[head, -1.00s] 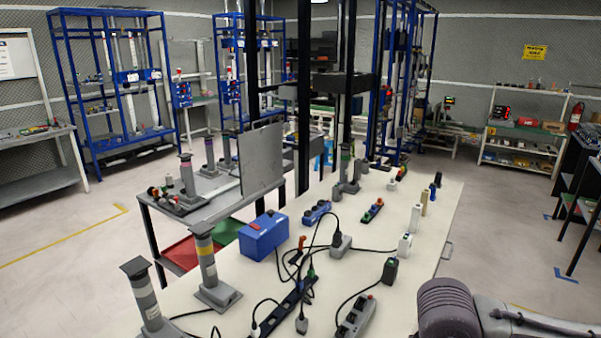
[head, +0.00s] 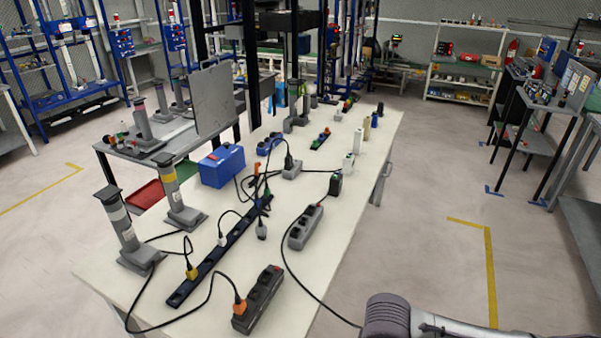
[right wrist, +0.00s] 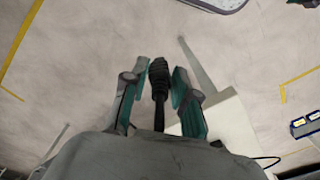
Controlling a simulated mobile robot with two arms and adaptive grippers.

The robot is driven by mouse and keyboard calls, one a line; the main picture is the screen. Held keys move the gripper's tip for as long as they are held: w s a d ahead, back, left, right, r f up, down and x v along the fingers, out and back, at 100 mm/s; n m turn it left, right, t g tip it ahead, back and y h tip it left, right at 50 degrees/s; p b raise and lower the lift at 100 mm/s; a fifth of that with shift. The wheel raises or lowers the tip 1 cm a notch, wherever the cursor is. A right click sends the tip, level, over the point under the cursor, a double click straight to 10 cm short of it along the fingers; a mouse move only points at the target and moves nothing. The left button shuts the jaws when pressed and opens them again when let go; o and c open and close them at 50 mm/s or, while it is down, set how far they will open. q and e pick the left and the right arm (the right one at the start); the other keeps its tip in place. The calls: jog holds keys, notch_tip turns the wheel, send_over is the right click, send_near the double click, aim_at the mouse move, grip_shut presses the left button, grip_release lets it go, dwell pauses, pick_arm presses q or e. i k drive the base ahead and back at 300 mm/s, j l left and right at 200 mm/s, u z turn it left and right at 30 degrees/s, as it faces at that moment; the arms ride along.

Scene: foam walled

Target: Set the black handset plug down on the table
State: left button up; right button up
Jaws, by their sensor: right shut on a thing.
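In the right wrist view my right gripper (right wrist: 160,80) is shut on a black handset plug (right wrist: 159,74), which sits between the two green-padded fingers. The plug has a ribbed body, and its black cord runs back towards the wrist. Floor shows behind the plug. A pale table edge shows behind and to the right of the fingers. In the head view the white table (head: 338,222) runs away from me. Only my right arm shows there, at the bottom right; the plug and right gripper cannot be seen. My left gripper is in neither view.
Dark power strips (head: 258,300) and a grey one (head: 305,228) lie on the table among cords and plugs. A black cord crosses the table's right edge towards my arm. A blue box (head: 222,166) and grey posts stand left. Bare tabletop lies right of the grey strip.

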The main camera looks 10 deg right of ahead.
aim_at(291, 201)
jog(key=u, duration=0.45)
jog(key=k+u, duration=0.15)
jog(key=u, duration=0.3)
jog(key=j+u, duration=0.1)
jog(key=u, duration=0.35)
jog(key=l+u, duration=0.3)
jog(key=l, duration=0.3)
jog(key=l+u, duration=0.3)
jog(key=l, duration=0.3)
jog(key=k+l+u, duration=0.3)
jog(key=l, duration=0.3)
jog(key=k+l, duration=0.1)
jog(key=l, duration=0.9)
jog(key=k+l, duration=0.15)
jog(key=l, duration=0.35)
jog(key=k+l, duration=0.1)
jog(key=l, duration=0.4)
